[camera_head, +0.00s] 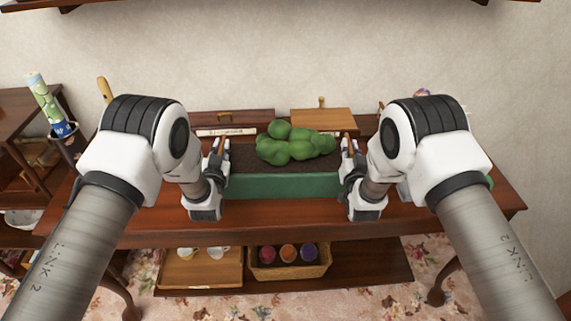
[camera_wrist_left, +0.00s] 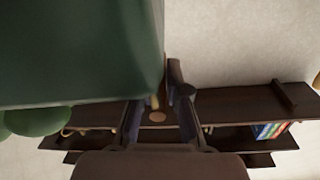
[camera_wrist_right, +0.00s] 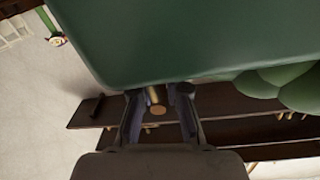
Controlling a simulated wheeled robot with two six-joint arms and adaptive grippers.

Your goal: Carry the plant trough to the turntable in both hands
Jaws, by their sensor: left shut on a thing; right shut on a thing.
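The plant trough (camera_head: 283,187) is a long green box with dark soil and a clump of rounded green plants (camera_head: 290,147). It is over the middle of the wooden table; I cannot tell whether it touches the top. My left gripper (camera_head: 217,152) is shut on its left end and my right gripper (camera_head: 348,150) on its right end. Its green wall also shows in the left wrist view (camera_wrist_left: 80,50) and the right wrist view (camera_wrist_right: 160,40), with a small wooden handle piece between the fingers in each. I cannot make out a turntable.
The wooden table (camera_head: 450,212) has a lower shelf with a tray (camera_head: 203,270) of cups and a basket (camera_head: 290,268) of coloured balls. Wooden boxes (camera_head: 323,121) stand behind the trough. A side shelf with a patterned roll (camera_head: 44,100) is at left.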

